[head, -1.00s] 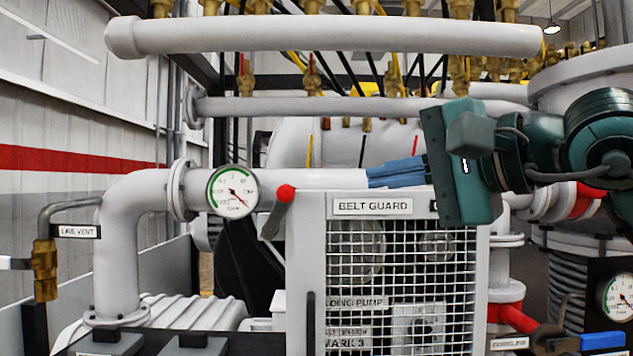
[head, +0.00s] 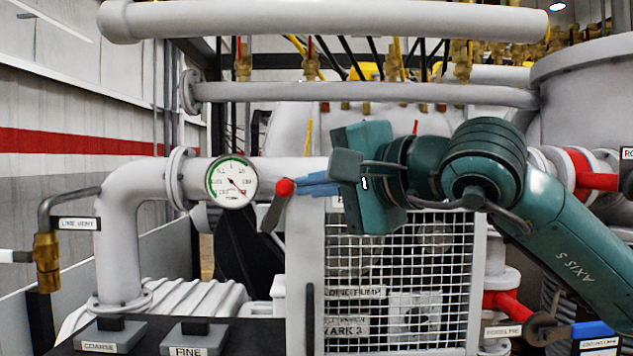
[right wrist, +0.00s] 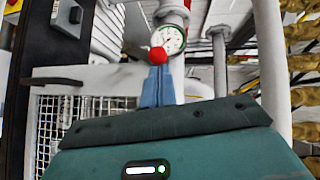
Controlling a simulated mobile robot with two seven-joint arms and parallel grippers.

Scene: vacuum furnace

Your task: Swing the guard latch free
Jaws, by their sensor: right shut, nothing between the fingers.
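The guard latch (head: 273,212) is a grey lever with a red ball knob (head: 285,187), at the upper left corner of the belt guard (head: 304,260). The lever tilts, with its knob end up and to the right. My right gripper (head: 298,184) has its blue fingers shut and empty, pointing left at the knob. Their tips are at the knob's right side; I cannot tell whether they touch it. In the right wrist view the red knob (right wrist: 157,54) sits just beyond the fingertips (right wrist: 157,70). My left gripper is not in view.
A round gauge (head: 232,181) on the white pipe is just left of the knob. A horizontal white pipe (head: 360,95) runs above. COARSE (head: 107,338) and FINE (head: 193,338) blocks stand low at left. My right forearm crosses in front of the guard's right side.

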